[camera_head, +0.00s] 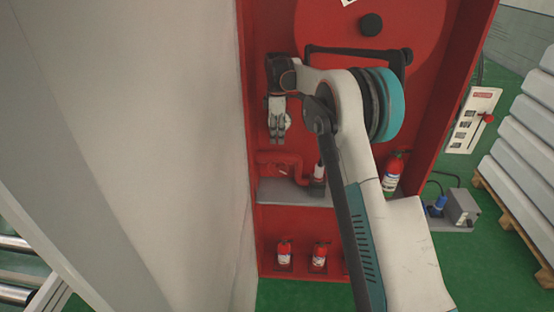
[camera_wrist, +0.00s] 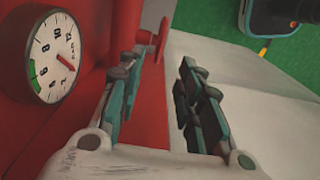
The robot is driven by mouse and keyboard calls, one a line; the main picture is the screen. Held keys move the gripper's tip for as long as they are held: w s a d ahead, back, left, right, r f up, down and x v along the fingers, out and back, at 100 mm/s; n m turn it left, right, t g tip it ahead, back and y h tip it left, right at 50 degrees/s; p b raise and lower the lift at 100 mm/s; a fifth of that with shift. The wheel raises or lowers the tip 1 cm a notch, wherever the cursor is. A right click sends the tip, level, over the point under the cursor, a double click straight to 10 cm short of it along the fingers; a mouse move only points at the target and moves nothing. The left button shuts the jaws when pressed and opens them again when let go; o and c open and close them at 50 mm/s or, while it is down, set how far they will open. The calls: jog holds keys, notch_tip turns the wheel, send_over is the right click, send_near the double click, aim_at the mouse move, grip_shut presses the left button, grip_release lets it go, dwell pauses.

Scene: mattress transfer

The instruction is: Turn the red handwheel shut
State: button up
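In the wrist view the red handwheel (camera_wrist: 155,42) shows at the upper middle, seen nearly edge-on beside the red surface. It lies just past the left fingertip and is partly hidden by it. My gripper (camera_wrist: 166,62) is open, with a clear gap between its fingers and nothing between them. Whether a finger touches the wheel I cannot tell. In the head view my gripper (camera_head: 277,138) points down inside the red cabinet, above a red pipe (camera_head: 282,162). I cannot make out the handwheel in this view.
A round pressure gauge (camera_wrist: 52,57) is left of the fingers. The cabinet (camera_head: 424,160) holds a hose reel (camera_head: 425,25) and a grey shelf (camera_head: 290,194). Extinguishers stand at right (camera_head: 391,174) and below (camera_head: 284,252). A pale wall (camera_head: 130,130) borders the left; stacked mattresses (camera_head: 520,150) are right.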

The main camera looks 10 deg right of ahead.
aim_at(277, 159)
notch_tip(277, 159, down, 14)
jog(key=shift+r+b, duration=0.25)
jog(key=shift+b, duration=0.55)
jog(key=shift+s, duration=0.1)
grip_shut()
